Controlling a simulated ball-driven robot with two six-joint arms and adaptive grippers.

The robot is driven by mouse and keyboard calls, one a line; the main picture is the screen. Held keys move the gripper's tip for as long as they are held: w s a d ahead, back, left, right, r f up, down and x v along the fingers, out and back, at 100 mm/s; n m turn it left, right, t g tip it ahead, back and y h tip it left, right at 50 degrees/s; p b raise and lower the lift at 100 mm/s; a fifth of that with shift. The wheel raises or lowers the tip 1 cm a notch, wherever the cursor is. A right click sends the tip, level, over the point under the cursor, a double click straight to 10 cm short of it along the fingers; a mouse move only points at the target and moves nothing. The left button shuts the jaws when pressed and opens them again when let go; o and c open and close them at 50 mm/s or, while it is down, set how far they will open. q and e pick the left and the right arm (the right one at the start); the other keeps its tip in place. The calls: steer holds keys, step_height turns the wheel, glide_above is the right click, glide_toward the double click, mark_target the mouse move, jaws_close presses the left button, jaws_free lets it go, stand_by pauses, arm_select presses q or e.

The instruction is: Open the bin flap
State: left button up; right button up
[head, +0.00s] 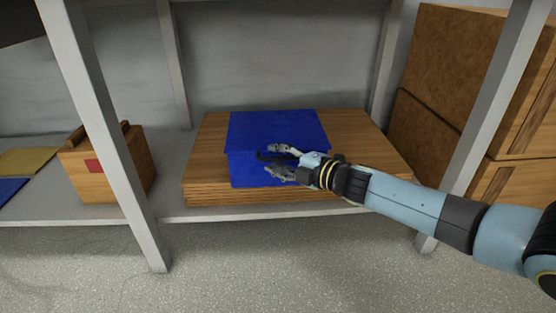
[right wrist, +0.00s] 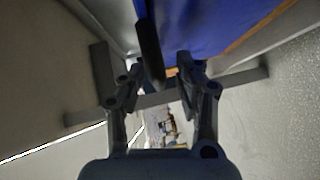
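The blue bin (head: 243,173) stands on a wooden board on the shelf. Its blue flap (head: 280,128) forms the upper part, and I cannot tell whether the flap is slightly raised. A dark handle (head: 268,156) sticks out at the front. My right gripper (head: 272,161) is at the bin's front, fingers apart, one above and one below the handle's level. In the right wrist view the dark handle (right wrist: 150,55) reaches between the open fingers (right wrist: 160,65), nearer the left one. I cannot tell whether it touches. My left gripper is not in view.
Grey shelf posts (head: 103,135) stand left and right in front. A wooden box (head: 95,172) with a red patch is at the left. Large brown boxes (head: 455,75) stand at the right. The wooden board (head: 205,150) has free room beside the bin.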

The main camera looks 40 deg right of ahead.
steer(key=shift+c, duration=0.2)
jaws_close()
stand_by(0.3)
